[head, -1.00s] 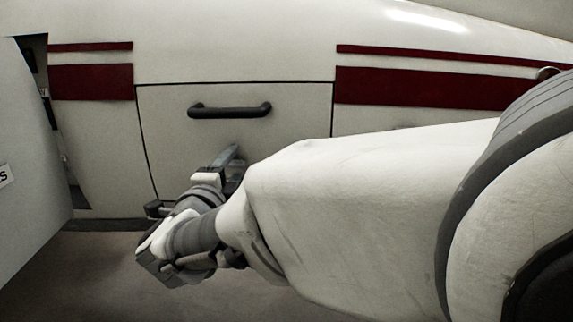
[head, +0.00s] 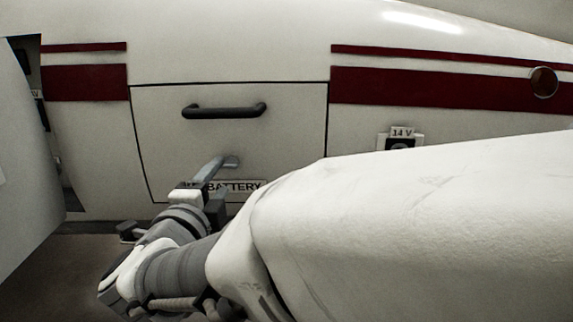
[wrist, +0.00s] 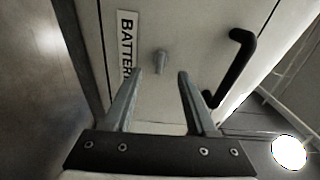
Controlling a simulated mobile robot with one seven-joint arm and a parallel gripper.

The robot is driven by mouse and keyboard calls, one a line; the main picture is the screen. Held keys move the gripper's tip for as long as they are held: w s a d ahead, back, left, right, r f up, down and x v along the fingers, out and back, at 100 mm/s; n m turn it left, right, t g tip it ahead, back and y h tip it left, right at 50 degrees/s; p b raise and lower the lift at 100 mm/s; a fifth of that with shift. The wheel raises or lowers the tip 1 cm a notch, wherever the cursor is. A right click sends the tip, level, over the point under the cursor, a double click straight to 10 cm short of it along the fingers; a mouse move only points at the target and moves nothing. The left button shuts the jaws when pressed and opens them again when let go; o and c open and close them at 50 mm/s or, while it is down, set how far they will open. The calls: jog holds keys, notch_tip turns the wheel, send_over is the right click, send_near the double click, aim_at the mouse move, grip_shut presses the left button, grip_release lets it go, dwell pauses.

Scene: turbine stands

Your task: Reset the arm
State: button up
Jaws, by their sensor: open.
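My gripper (head: 222,180) is low in front of the white battery panel (head: 165,135), left of the middle in the head view. In the wrist view my gripper (wrist: 153,88) has its two fingers apart with nothing between them. A small grey knob (wrist: 160,62) on the panel shows just beyond and between the fingertips; whether they touch the panel I cannot tell. The panel looks closed, with a dark seam around it. Its black handle (head: 224,111) is above my gripper, and it also shows at right in the wrist view (wrist: 236,62).
A "BATTERY" label (head: 236,187) is partly hidden behind my gripper. A "14 V" socket (head: 401,142) sits right of the panel, just above my forearm. A pale open panel (head: 28,150) stands at far left. Bare floor (head: 70,262) shows at lower left.

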jog(key=w+r+n+y, duration=0.1)
jog(key=w+d+r+n+y, duration=0.1)
jog(key=n+y, duration=0.1)
jog(key=shift+d+n, duration=0.15)
jog(key=shift+n, duration=0.15)
jog(key=shift+d+r+n+g+y, duration=0.1)
jog(key=shift+d+n+g+y, duration=0.2)
jog(key=shift+n+y, duration=0.35)
jog(key=shift+d+n+g+y, duration=0.3)
jog(key=shift+d+n+y, duration=0.05)
jog(key=shift+n, duration=0.5)
jog(key=s+d+f+n+g+h, duration=0.2)
jog(key=s+d+f+n+g, duration=0.45)
jog(key=s+d, duration=0.45)
jog(key=s+d+f+n+g+h, duration=0.2)
jog(key=s+d+f+n+g, duration=0.3)
jog(key=s+d+f, duration=0.65)
notch_tip(320, 180, up, 26)
jog(key=w+d+p, duration=0.2)
jog(key=p, duration=2.1)
jog(key=shift+w+r, duration=0.25)
jog(key=shift+w, duration=0.1)
